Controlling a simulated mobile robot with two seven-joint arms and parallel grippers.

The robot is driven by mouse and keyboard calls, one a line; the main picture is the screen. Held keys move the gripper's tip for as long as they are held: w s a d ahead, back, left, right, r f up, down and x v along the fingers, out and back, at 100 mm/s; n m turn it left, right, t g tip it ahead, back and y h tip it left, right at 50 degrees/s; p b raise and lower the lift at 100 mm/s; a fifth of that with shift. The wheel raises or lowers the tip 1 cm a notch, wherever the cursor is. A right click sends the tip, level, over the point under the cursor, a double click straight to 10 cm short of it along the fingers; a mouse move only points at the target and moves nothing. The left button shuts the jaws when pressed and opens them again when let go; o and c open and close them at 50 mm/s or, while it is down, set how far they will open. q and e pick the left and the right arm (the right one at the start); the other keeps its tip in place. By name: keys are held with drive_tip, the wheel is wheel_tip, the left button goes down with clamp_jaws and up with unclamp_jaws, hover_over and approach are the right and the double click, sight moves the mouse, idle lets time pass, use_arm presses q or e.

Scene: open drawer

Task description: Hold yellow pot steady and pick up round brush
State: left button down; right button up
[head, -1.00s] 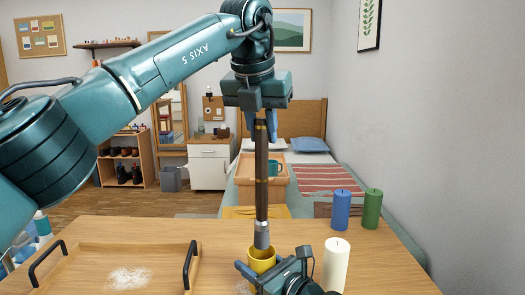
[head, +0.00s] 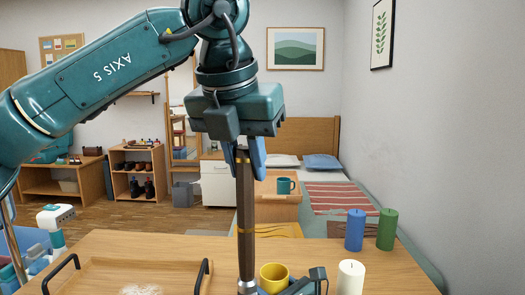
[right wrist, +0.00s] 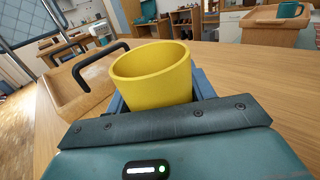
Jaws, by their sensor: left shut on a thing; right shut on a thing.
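The round brush (head: 246,205) has a long dark handle with gold bands and a metal ferrule. My left gripper (head: 245,155) is shut on the top of its handle, and the brush hangs upright. Its lower end is cut off by the bottom edge of the head view. The yellow pot (head: 273,277) shows just right of the brush. In the right wrist view the pot (right wrist: 152,82) sits between the blue fingers of my right gripper (right wrist: 158,100), which is shut on it. No brush shows above the pot's rim there.
A wooden tray (head: 100,278) with black handles and white powder lies left of the brush. A white candle (head: 350,278) stands to the right, with blue (head: 355,230) and green (head: 387,230) candles behind. A teal mug (head: 286,185) is farther back, beyond the table.

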use_arm(q)
drive_tip(key=shift+s+a, duration=0.25)
drive_tip(key=shift+s, duration=0.5)
drive_tip(key=shift+s+a, duration=0.25)
drive_tip(key=shift+s, duration=0.45)
drive_tip(key=shift+s+a, duration=0.25)
drive_tip(key=shift+s, duration=0.5)
use_arm(e)
drive_tip(key=o, duration=1.1)
drive_tip(key=shift+s+d, duration=0.1)
